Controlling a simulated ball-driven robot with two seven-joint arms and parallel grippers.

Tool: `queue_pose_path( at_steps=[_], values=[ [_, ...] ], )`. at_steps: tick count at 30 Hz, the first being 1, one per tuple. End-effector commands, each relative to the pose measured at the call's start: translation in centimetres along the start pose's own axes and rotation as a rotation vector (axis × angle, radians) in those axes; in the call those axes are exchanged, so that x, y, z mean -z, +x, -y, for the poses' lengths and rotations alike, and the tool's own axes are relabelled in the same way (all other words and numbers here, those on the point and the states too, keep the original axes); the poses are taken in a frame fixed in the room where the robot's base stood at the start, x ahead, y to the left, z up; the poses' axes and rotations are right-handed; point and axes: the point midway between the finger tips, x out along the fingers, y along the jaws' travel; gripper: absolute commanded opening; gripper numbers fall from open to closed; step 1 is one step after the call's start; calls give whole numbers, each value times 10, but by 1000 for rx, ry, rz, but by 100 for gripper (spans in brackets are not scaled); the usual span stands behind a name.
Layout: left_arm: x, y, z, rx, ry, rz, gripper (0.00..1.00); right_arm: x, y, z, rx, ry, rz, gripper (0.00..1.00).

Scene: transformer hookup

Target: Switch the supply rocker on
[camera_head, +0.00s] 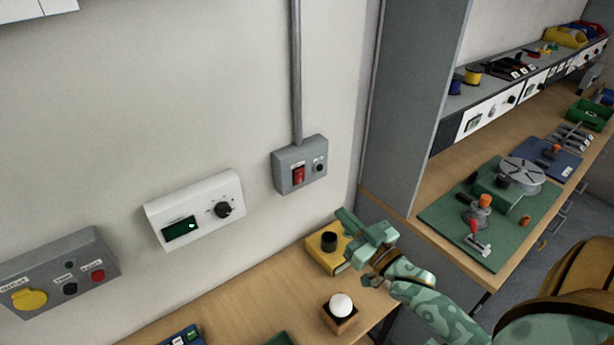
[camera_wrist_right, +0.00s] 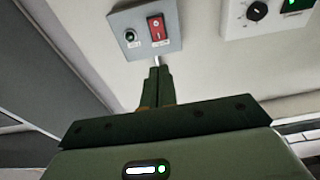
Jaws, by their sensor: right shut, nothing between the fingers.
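The red supply rocker (camera_head: 298,175) sits on the front of a grey wall box (camera_head: 285,158), beside a small dark round fitting (camera_head: 319,167). The wrist view shows the rocker (camera_wrist_right: 157,28) with white marks, the box plate (camera_wrist_right: 176,43) and a green round fitting (camera_wrist_right: 130,35). My right gripper (camera_head: 341,214) is shut and empty, below and to the right of the box in the head view. In the wrist view its fingertips (camera_wrist_right: 158,70) point toward the rocker, with a visible gap. I cannot tell which way the rocker is tipped. My left gripper is not in view.
A white panel with a display and knob (camera_head: 194,209) and a grey box with yellow, black and red parts (camera_head: 60,270) are on the wall. Below my gripper are a yellow block (camera_head: 318,255) and a white ball (camera_head: 341,304) on a wooden stand. A grey cabinet side (camera_head: 410,110) stands right.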

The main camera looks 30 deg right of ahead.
Motion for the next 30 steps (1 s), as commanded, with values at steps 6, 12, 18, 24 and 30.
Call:
queue_pose_path(
  at_steps=[6, 12, 18, 24, 30],
  values=[
    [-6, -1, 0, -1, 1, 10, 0, -1, 2, 0, -1, -1, 2, 0],
    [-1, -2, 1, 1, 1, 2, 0, 0, 24, 0, -1, -2, 0, 0],
    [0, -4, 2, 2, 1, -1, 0, 0, 67, 0, -1, -2, 0, 0],
    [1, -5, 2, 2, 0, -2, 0, 0, 108, 0, -1, -2, 0, 0],
    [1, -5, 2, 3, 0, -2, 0, -1, 132, 0, -1, -1, 2, 0]
  ],
)
